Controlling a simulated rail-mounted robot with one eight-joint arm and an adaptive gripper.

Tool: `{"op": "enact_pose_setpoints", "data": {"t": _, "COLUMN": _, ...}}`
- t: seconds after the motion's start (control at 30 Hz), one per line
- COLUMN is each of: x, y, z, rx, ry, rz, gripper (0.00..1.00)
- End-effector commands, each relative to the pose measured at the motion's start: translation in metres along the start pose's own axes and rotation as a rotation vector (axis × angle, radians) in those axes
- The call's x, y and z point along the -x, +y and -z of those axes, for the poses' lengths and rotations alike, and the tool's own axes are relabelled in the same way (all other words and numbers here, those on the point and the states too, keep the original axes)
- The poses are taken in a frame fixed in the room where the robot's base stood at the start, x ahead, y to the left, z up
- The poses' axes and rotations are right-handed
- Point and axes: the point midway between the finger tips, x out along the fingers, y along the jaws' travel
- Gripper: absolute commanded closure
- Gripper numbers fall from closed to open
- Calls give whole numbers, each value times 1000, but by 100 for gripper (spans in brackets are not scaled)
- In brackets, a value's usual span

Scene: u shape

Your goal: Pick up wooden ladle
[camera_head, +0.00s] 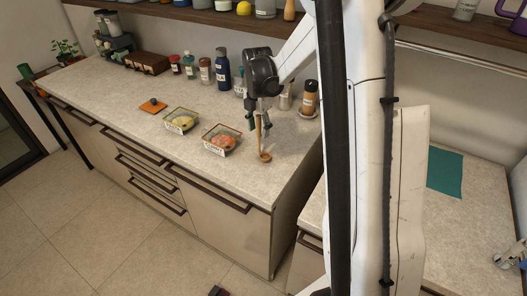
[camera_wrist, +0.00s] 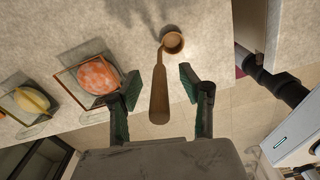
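The wooden ladle (camera_wrist: 159,95) is brown, with a long handle and a small round bowl. In the wrist view its handle lies between my gripper's two green-padded fingers (camera_wrist: 173,63), nearer the left finger, with a gap to the right finger. The bowl is beyond the fingertips. In the head view the ladle (camera_head: 265,155) shows at the counter's right part, below my gripper (camera_head: 257,113), its handle partly hidden by the fingers. My gripper is open. I cannot tell whether a finger touches the handle.
A container of orange-pink food (camera_head: 222,141) and one with yellow food (camera_head: 181,122) stand left of the ladle. An orange board (camera_head: 153,106) lies farther left. Bottles, including a dark blue one (camera_head: 222,70), line the back. The counter's front edge (camera_head: 205,185) is close.

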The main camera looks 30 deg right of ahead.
Motion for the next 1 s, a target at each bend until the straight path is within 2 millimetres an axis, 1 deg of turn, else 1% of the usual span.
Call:
{"op": "enact_pose_setpoints", "data": {"t": 0.03, "x": 0, "y": 0, "z": 0, "rx": 0, "ry": 0, "rz": 0, "gripper": 61}}
{"op": "enact_pose_setpoints", "data": {"t": 0.07, "x": 0, "y": 0, "z": 0, "rx": 0, "ry": 0, "rz": 0, "gripper": 63}}
{"op": "enact_pose_setpoints", "data": {"t": 0.33, "x": 0, "y": 0, "z": 0, "rx": 0, "ry": 0, "rz": 0, "gripper": 99}}
{"op": "enact_pose_setpoints", "data": {"t": 0.67, "x": 1, "y": 0, "z": 0, "rx": 0, "ry": 0, "rz": 0, "gripper": 100}}
{"op": "enact_pose_setpoints", "data": {"t": 0.77, "x": 4, "y": 0, "z": 0, "rx": 0, "ry": 0, "rz": 0, "gripper": 100}}
{"op": "enact_pose_setpoints", "data": {"t": 0.87, "x": 11, "y": 0, "z": 0, "rx": 0, "ry": 0, "rz": 0, "gripper": 100}}
{"op": "enact_pose_setpoints", "data": {"t": 1.0, "x": 29, "y": 0, "z": 0, "rx": 0, "ry": 0, "rz": 0, "gripper": 100}}
